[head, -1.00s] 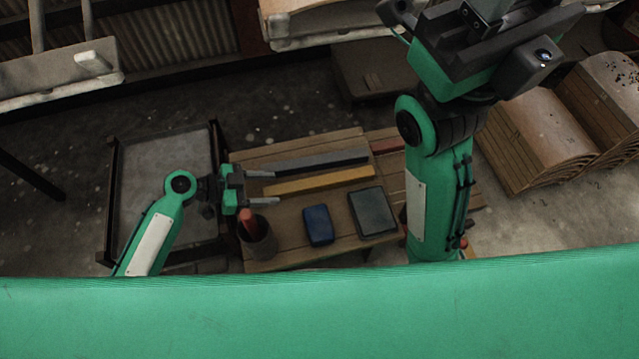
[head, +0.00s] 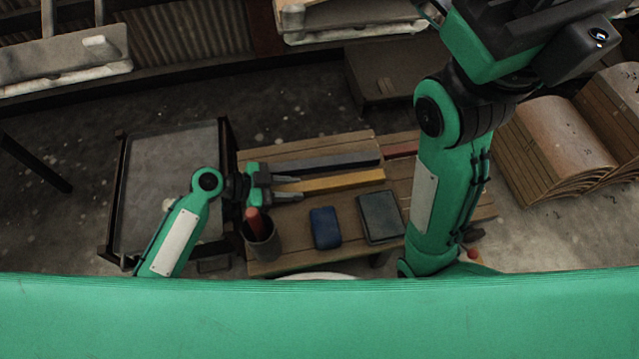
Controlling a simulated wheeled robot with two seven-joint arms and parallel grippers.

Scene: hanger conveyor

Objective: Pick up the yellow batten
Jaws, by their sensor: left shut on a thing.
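The yellow batten (head: 345,181) lies lengthwise on the wooden table, just in front of a dark grey batten (head: 335,161). My left gripper (head: 299,188) reaches in from the left and is shut on the left end of the yellow batten, one finger on each long side. The batten looks to be resting on the table still; I see no clear gap under it. My right arm rises at the right, and its dark gripper end is cut off by the top edge, so its jaws cannot be made out.
On the wooden table (head: 290,264) stand a dark cup (head: 263,246) with a red-handled thing, a blue block (head: 325,228) and a dark grey-green block (head: 380,217). A reddish batten (head: 399,150) lies behind, partly hidden by my right arm. Curved wooden stacks (head: 555,148) stand at right.

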